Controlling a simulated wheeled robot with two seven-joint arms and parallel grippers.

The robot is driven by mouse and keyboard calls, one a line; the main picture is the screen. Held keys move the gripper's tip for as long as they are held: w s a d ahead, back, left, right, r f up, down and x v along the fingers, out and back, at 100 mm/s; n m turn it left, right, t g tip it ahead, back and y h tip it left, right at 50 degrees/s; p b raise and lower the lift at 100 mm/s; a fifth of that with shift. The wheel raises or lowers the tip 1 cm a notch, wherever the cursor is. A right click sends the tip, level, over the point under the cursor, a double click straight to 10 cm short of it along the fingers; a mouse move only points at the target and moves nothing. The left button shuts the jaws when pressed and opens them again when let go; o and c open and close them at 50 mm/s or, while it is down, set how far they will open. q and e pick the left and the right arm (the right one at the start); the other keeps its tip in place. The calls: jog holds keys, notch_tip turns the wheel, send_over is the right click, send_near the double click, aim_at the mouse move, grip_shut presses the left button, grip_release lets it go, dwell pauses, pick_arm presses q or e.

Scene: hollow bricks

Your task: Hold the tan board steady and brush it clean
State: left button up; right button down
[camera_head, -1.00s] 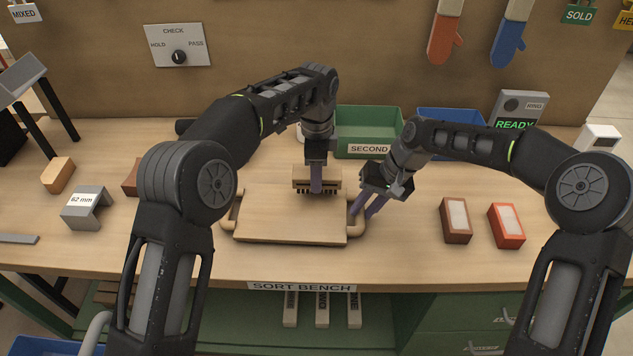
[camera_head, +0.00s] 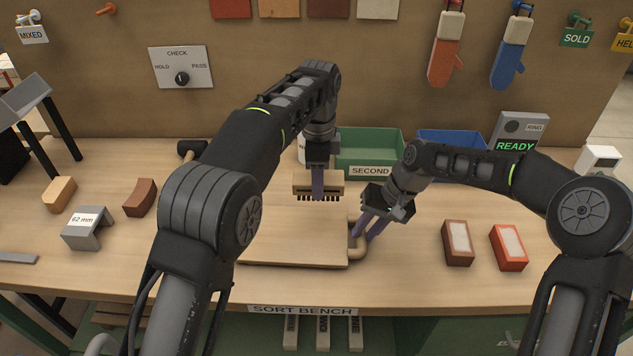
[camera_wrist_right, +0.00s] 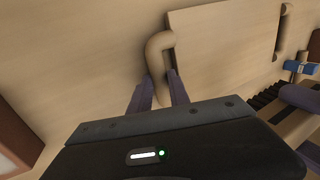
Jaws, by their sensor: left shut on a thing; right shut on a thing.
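The tan board (camera_head: 297,246) lies flat on the bench, with its left part hidden behind my left arm. A curved handle (camera_head: 359,247) sticks out from its right edge. My right gripper (camera_head: 366,228) is shut on that handle; in the right wrist view the fingers (camera_wrist_right: 158,92) stand on both sides of the handle (camera_wrist_right: 158,55). My left gripper (camera_head: 318,187) is shut on a wooden brush (camera_head: 301,183) with dark bristles pointing down, over the board's far part. The brush bristles also show at the right of the wrist view (camera_wrist_right: 265,98). Whether they touch the board I cannot tell.
A green bin (camera_head: 372,152) and a blue bin (camera_head: 451,141) stand behind the board. Two bricks, brown (camera_head: 457,243) and orange (camera_head: 508,247), stand to the right. A grey 62 mm gauge (camera_head: 88,229) and bricks (camera_head: 140,197) lie at the left. The bench front is mostly clear.

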dwell(0.4)
jog(key=c, duration=1.1)
grip_release()
jog(key=shift+c, duration=0.2)
jog(key=shift+r, duration=0.1)
jog(key=v, duration=1.1)
jog(key=shift+r, duration=0.4)
jog(key=shift+d, duration=0.15)
